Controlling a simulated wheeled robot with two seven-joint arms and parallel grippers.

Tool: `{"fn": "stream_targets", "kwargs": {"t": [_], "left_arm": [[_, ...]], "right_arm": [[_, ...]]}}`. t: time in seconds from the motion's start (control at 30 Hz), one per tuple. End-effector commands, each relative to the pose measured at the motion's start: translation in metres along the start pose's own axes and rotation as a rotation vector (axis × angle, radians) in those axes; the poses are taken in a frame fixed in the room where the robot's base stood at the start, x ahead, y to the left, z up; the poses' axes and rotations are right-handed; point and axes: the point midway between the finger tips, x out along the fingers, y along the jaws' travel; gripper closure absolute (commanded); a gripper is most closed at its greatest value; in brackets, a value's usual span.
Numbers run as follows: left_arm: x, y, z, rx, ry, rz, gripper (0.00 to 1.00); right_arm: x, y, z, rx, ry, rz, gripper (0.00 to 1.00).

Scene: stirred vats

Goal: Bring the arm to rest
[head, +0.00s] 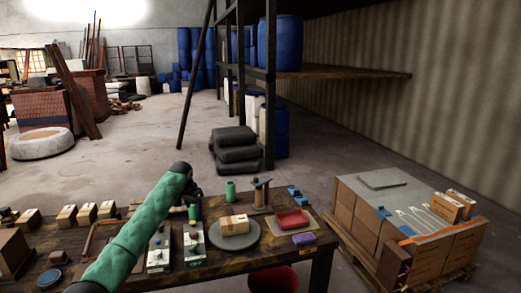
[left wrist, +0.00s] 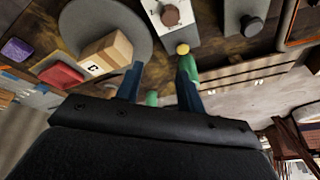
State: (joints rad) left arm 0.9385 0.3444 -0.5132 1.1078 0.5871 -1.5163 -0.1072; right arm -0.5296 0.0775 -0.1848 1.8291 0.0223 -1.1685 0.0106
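My left arm, in a green sleeve, reaches over the workbench (head: 215,265) from the lower left in the head view. Its dark left gripper (head: 189,198) is above the bench's far side, partly hidden behind the wrist. In the left wrist view the two fingers of the left gripper (left wrist: 160,63) stand apart with bench top showing between them. A green bottle with a yellow cap (left wrist: 183,49) is close by the right-hand finger; I cannot tell whether they touch. My right gripper is not in view.
A round grey plate (head: 233,242) carries a small carton (head: 234,225). A red tray (head: 291,219), a purple box (head: 304,239) and boxes with knobs (head: 194,245) stand around it. A loaded pallet (head: 378,276) is to the right.

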Motion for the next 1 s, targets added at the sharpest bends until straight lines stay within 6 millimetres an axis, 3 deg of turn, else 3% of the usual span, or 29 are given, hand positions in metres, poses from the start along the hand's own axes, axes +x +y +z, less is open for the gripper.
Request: {"fn": "stream_targets", "kwargs": {"t": [0.23,0.47,0.67,1.0], "left_arm": [[-0.05,0.017,-0.042,0.008,0.213,-0.105,0.62],[-0.051,0.046,-0.036,0.007,0.341,-0.156,0.62],[-0.03,0.077,-0.006,0.001,0.409,-0.173,0.62],[0.032,0.134,0.089,-0.026,0.443,-0.172,0.62]], "right_arm": [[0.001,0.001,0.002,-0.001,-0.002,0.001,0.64],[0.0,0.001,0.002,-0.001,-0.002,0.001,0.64],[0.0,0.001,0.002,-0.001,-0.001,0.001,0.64],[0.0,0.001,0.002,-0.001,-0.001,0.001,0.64]]}}
